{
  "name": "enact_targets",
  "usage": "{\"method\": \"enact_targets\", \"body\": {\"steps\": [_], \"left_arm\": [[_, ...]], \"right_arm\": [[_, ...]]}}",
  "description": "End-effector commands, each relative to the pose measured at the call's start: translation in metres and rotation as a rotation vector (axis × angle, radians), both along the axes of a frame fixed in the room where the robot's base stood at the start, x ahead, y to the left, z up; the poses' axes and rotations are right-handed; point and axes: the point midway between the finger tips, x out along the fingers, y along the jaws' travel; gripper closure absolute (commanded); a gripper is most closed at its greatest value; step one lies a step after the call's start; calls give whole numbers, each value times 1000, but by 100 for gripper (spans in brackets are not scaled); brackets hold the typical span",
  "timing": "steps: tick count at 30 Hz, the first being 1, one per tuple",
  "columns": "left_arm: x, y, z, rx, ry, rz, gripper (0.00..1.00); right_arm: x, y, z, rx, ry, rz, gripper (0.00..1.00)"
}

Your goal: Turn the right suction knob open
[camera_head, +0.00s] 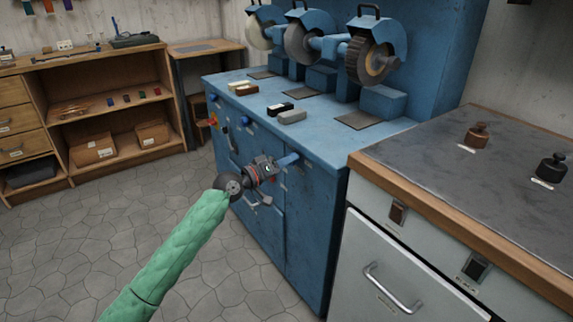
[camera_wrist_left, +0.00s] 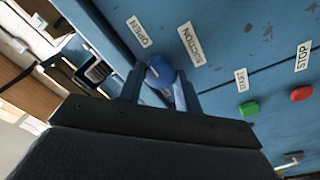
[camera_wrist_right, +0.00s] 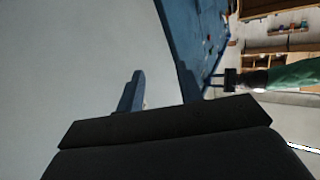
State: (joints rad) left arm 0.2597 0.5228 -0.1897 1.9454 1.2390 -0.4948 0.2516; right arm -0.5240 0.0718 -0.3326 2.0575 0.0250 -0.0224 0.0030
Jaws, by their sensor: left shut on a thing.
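The suction knob (camera_wrist_left: 158,72) is a round blue knob with a pale mark, on the blue machine front in the left wrist view. An OPEN label (camera_wrist_left: 139,31) and a SUCTION label (camera_wrist_left: 191,44) are beside it. My left gripper (camera_wrist_left: 159,82) is shut on this knob, one finger on each side. In the head view my left gripper (camera_head: 290,159) reaches the machine's front, and the knob there is hidden by it. My right gripper (camera_wrist_right: 160,75) shows only in its own wrist view, open and empty, with fingers apart.
A green START button (camera_wrist_left: 248,109) and a red STOP button (camera_wrist_left: 301,94) are near the knob. The blue machine (camera_head: 310,225) carries several wheels on top. A grey-topped bench (camera_head: 440,150) stands close on the right. The tiled floor at left is clear.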

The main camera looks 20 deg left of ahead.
Motion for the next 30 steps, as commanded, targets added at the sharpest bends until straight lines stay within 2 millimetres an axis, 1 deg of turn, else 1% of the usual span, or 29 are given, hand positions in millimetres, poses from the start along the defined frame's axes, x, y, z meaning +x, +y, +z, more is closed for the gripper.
{"method": "enact_targets", "body": {"steps": [1, 3, 9, 21, 22, 24, 25, 30], "left_arm": [[0, 0, -3, 5, 0, -1, 89], [0, 0, -3, 9, -3, -1, 89], [0, 0, -2, 15, -7, -1, 89], [0, 0, -2, 15, -8, 0, 89], [0, 0, -2, 16, -8, -1, 60], [0, 0, -2, 15, -8, 0, 46], [0, 0, -2, 15, -8, 0, 44], [0, 0, -1, 14, -9, 0, 44]], "right_arm": [[2, 0, 7, 6, -24, -2, 64], [4, 0, 16, 12, -50, -4, 64], [6, 0, 29, 21, -89, -7, 64], [6, 0, 31, 23, -94, -7, 64], [6, 0, 31, 24, -94, -6, 64], [5, 0, 30, 23, -93, -6, 64], [5, 0, 30, 23, -93, -6, 64], [5, 0, 30, 22, -91, -7, 64]]}}
